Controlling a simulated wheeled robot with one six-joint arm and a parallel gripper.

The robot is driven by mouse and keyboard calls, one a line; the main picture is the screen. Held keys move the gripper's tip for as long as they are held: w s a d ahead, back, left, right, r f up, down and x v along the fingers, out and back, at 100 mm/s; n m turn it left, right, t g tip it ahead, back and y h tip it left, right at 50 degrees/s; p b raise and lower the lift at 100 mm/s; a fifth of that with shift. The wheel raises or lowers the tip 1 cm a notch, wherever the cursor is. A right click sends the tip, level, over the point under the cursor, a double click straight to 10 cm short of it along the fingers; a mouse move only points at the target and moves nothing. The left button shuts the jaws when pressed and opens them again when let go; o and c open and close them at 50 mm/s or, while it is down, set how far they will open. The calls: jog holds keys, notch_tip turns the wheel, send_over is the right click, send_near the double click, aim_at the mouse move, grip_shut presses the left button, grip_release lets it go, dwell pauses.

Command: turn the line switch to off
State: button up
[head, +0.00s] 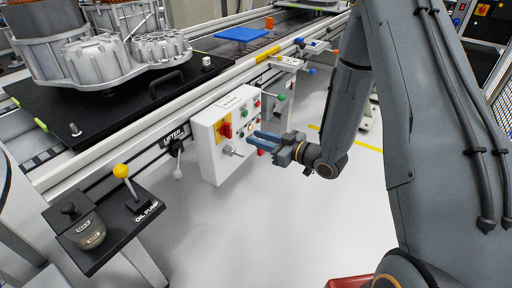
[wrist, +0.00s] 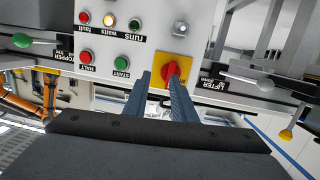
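The line switch, a red rotary handle on a yellow square plate, is on the white control box; it shows in the head view (head: 225,129) and in the wrist view (wrist: 171,71). Its handle looks roughly upright in the wrist view. Its label is mostly covered by a finger. My gripper (head: 252,138) is open and empty, its blue-grey fingers pointing at the box. In the wrist view the fingertips (wrist: 159,77) appear around the handle, the right one overlapping its lower edge. In the head view they look right of the handle; I see no clear contact.
The control box (head: 209,158) also carries a grey knob (wrist: 180,28), a red HALT button (wrist: 86,57), a green START button (wrist: 122,63) and lamps. The LIFTER lever (head: 178,172) and yellow-balled OIL PUMP lever (head: 121,171) stand left. Open floor (head: 260,220) lies in front.

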aim_at(231, 132)
jog(key=shift+w+a+y+b, duration=0.45)
jog(key=shift+w+a, duration=0.1)
jog(key=shift+a, duration=0.65)
jog(key=shift+w+a+y+b, duration=0.35)
jog(key=shift+w+a+b, duration=0.15)
jog(key=shift+a, duration=0.7)
jog(key=shift+w+a+y+b, duration=0.45)
jog(key=shift+w+a, duration=0.1)
jog(key=shift+a, duration=0.65)
jog(key=shift+w+a, duration=0.1)
